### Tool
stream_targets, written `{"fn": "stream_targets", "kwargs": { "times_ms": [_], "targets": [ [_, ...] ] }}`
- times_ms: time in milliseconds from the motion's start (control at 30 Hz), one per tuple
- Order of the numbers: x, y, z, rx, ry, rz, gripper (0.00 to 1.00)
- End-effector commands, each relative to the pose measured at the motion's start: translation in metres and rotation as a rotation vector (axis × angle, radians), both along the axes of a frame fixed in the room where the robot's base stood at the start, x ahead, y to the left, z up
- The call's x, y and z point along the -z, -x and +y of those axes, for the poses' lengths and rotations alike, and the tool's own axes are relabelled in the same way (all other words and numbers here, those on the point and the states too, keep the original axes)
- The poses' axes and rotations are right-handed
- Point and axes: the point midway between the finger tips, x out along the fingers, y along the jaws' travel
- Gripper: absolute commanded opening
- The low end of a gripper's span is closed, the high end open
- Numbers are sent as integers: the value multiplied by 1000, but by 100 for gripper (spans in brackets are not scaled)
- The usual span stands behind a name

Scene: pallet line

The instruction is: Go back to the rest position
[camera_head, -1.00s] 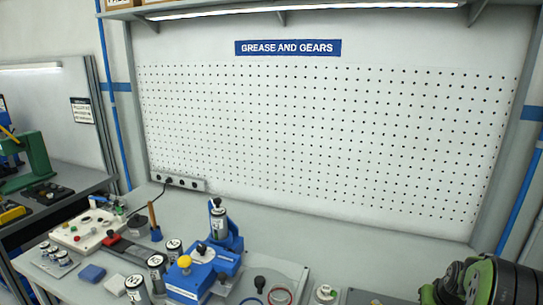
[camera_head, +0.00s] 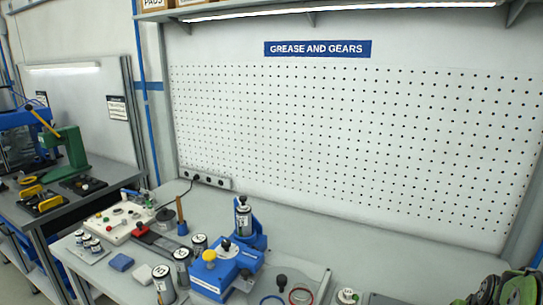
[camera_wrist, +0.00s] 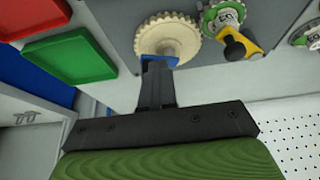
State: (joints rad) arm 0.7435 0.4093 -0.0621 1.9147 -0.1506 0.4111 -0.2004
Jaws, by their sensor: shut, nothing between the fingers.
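My gripper (camera_wrist: 158,68) shows in the wrist view with its dark fingers together and nothing between them. A cream gear wheel (camera_wrist: 167,38) lies on a grey plate beyond the fingertips, which overlap its edge in the picture; I cannot tell the gap. A green-rimmed part (camera_wrist: 222,17) with a yellow-and-black piece (camera_wrist: 240,45) is right of the gear. In the head view only part of my green arm shows at the lower right corner; my gripper is not visible there.
The bench holds a blue fixture (camera_head: 228,265), a control box (camera_head: 120,222), several labelled cylinders and a red ring (camera_head: 300,296). A pegboard (camera_head: 350,140) stands behind. Red (camera_wrist: 32,16) and green (camera_wrist: 70,54) trays show in the wrist view. The bench's back strip is clear.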

Motion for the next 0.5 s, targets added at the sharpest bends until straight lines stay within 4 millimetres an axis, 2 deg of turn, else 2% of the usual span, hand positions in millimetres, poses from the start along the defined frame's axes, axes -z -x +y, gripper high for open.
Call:
{"fn": "stream_targets", "kwargs": {
  "times_ms": [33, 233, 500],
  "targets": [
    [-17, 1, -4, 9, 9, -3, 0],
    [-44, -1, -3, 4, 9, -7, 0],
    [-44, -2, -1, 0, 7, -8, 0]
  ]
}}
